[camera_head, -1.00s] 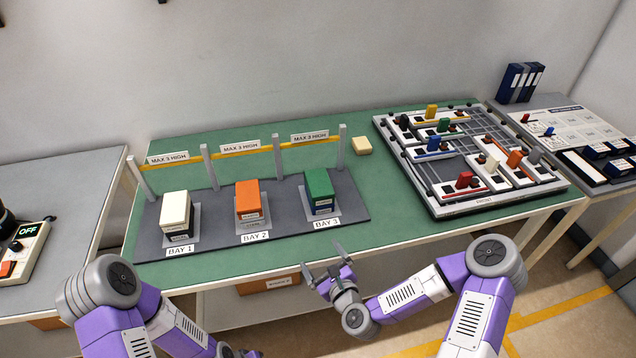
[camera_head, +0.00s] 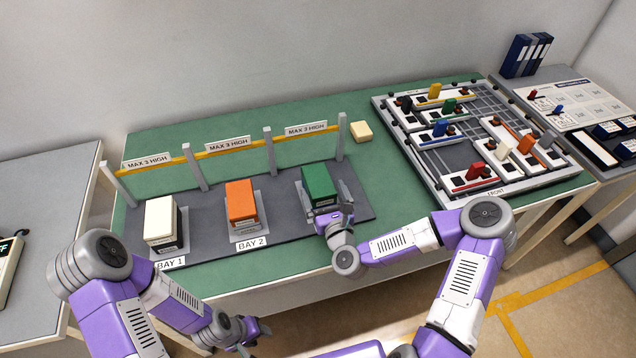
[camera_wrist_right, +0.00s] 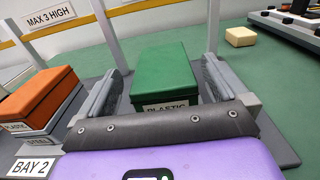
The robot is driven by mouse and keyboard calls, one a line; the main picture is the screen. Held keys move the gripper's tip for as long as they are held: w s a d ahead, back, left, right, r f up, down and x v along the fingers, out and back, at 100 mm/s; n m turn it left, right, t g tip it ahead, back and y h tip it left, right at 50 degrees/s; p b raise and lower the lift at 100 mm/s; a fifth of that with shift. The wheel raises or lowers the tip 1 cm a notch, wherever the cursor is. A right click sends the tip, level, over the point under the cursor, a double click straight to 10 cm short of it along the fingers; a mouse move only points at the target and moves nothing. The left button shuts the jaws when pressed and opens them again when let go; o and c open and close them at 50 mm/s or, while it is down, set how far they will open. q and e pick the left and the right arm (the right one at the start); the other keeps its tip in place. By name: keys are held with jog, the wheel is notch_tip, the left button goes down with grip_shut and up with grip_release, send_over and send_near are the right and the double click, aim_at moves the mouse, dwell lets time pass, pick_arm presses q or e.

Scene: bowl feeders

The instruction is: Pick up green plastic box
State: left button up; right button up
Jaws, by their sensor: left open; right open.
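The green plastic box (camera_head: 320,183) sits in the third bay, at the right end of the grey rack. In the right wrist view the green box (camera_wrist_right: 164,72) lies between my right gripper's two fingers, with its "PLASTIC" label partly hidden by the gripper body. My right gripper (camera_head: 326,196) is open, with one finger on each side of the box; a gap shows beside it in the right wrist view (camera_wrist_right: 160,85). My left gripper (camera_head: 252,336) is open and empty, low in front of the table edge.
A white box (camera_head: 160,222) stands in bay 1 and an orange box (camera_head: 241,203) in bay 2. Posts with a yellow bar (camera_head: 235,147) stand behind the boxes. A loose cream block (camera_head: 361,131) and a board of coloured pieces (camera_head: 470,165) lie to the right.

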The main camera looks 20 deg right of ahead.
aim_at(320, 183)
jog(key=w, duration=0.4)
jog(key=shift+f, duration=0.25)
jog(key=shift+c, duration=0.5)
jog(key=c, duration=1)
jog(key=shift+r, duration=0.1)
